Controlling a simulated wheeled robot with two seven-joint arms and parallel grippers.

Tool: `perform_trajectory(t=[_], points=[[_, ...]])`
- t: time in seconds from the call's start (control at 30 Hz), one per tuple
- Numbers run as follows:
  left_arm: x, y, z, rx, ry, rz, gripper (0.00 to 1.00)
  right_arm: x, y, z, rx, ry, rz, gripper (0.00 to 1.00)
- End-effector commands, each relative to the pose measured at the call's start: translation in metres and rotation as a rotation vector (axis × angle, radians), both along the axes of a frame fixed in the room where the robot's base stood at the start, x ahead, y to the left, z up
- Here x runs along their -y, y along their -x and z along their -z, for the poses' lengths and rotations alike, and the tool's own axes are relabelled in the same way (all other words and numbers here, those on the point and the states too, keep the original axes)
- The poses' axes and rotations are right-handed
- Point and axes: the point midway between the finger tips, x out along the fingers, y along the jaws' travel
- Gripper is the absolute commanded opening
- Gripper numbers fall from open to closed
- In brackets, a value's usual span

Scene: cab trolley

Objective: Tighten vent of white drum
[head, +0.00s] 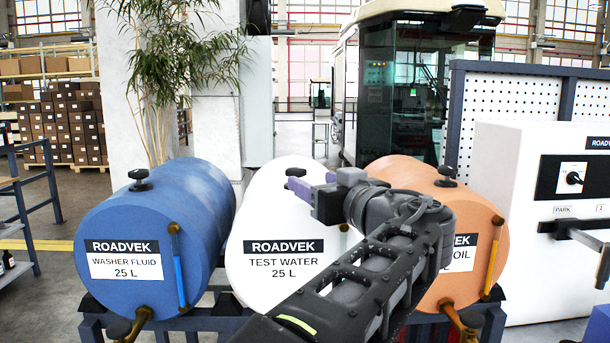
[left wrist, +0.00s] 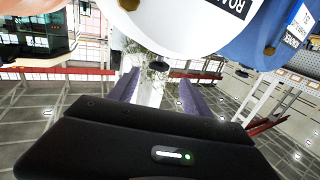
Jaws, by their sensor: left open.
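The white drum (head: 268,229), labelled TEST WATER, lies on its side between a blue and an orange drum. Its vent is a small black knob (head: 296,172) on top, partly hidden behind my left gripper (head: 310,184). The left gripper's purple fingers are open and point left at about the vent's height. In the left wrist view, which is upside down, the white drum (left wrist: 172,22) is at the top. The vent knob (left wrist: 158,66) shows between the two parted fingers (left wrist: 158,92), beyond their tips, and nothing is held. My right gripper is not in view.
The blue drum (head: 160,220) and the orange drum (head: 480,208) have black vent knobs of their own. A dark trolley frame (head: 92,325) carries the drums. A white cabinet (head: 510,180) with a lever stands at right. A plant and pillar are behind.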

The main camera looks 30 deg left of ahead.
Motion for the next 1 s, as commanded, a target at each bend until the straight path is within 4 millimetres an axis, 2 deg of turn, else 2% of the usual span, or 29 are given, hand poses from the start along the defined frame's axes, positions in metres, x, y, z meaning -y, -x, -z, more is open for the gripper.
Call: perform_trajectory(t=[0.2,0.37,0.7,0.83,1.0], points=[[0.001,-0.001,-0.001,0.001,-0.002,0.004,0.57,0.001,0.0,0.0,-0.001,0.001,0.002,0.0],[-0.007,-0.005,-0.002,0.001,-0.002,0.003,0.57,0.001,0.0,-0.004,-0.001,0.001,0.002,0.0],[-0.051,-0.028,-0.004,0.0,-0.001,0.001,0.57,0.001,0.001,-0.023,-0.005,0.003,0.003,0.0],[-0.063,-0.035,-0.003,0.002,-0.001,0.002,0.57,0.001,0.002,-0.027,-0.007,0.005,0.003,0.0],[-0.068,-0.038,-0.001,0.002,-0.002,0.005,0.57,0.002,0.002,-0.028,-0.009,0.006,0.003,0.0]])
